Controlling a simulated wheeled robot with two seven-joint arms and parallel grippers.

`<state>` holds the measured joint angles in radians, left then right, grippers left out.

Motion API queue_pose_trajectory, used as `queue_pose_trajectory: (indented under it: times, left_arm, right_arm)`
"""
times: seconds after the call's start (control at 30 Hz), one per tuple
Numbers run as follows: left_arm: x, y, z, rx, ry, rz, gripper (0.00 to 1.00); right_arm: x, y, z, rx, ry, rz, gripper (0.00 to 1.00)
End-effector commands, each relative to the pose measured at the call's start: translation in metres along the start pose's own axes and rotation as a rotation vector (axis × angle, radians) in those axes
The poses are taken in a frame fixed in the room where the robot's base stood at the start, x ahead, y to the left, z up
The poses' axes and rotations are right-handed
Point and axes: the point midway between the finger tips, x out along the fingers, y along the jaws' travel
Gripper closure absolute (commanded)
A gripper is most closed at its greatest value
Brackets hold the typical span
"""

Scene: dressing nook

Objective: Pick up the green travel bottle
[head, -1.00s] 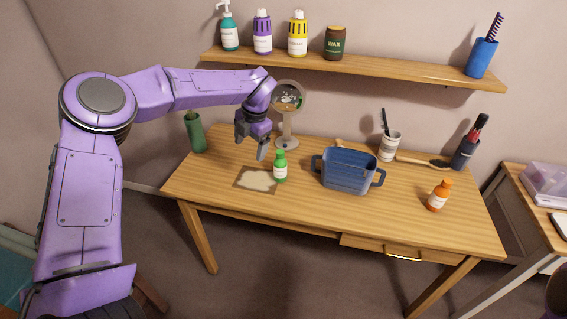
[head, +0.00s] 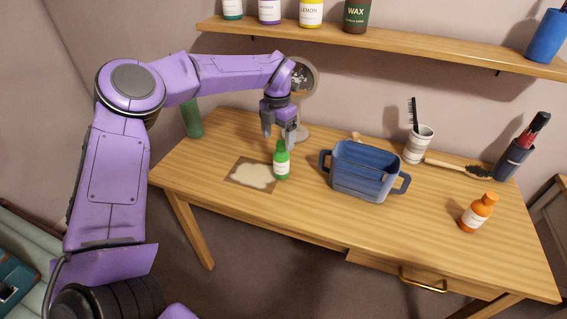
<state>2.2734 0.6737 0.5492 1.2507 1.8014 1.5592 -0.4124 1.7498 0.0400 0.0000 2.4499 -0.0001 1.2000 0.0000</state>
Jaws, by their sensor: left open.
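The green travel bottle (head: 281,162) stands upright on the wooden table, with a green cap and a pale label. It is at the right edge of a brown mat with a cream patch (head: 250,176). My left gripper (head: 279,138) is open and points down, just above and behind the bottle's cap. One finger is left of the cap and the other slightly right of it. I cannot tell whether it touches the bottle. My right gripper is not in view.
A blue two-handled bin (head: 362,173) stands right of the bottle. A round mirror (head: 304,80) is behind my gripper. An orange bottle (head: 477,213), a white cup (head: 418,145) and a brush (head: 460,166) are further right. A shelf (head: 400,47) runs above. The table's front is clear.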

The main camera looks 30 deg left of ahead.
Motion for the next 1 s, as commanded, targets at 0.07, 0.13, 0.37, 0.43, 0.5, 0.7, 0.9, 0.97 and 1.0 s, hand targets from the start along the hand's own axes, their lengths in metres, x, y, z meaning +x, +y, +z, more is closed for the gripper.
queue_pose_trajectory:
  times: [0.07,0.13,0.37,0.43,0.5,0.7,0.9,0.97,1.0]
  left_arm:
    - [0.014,-0.001,0.001,0.001,0.004,-0.001,0.16]
    - [0.023,-0.002,0.001,0.002,0.002,0.0,0.16]
    - [0.055,-0.004,0.008,0.002,0.005,0.001,0.16]
    - [0.068,-0.004,0.009,0.0,0.004,0.0,0.16]
    - [0.077,-0.003,0.009,-0.001,0.003,0.0,0.16]
    - [0.082,-0.002,0.009,-0.002,0.0,0.0,0.16]
    - [0.082,-0.002,0.009,-0.002,0.0,0.0,0.62]
    - [0.082,-0.002,0.009,-0.002,0.0,0.0,0.8]
    - [0.082,-0.002,0.009,-0.002,0.0,0.0,0.8]
  right_arm:
    - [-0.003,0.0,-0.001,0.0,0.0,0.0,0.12]
    - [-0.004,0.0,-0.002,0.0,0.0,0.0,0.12]
    - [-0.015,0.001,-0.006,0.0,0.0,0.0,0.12]
    - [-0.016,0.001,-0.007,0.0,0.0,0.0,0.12]
    - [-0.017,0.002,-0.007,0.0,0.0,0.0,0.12]
    - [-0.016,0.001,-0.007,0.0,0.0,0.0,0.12]
    - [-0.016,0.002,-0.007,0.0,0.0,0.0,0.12]
    - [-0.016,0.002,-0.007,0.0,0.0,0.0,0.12]
    - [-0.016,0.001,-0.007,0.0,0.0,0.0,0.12]
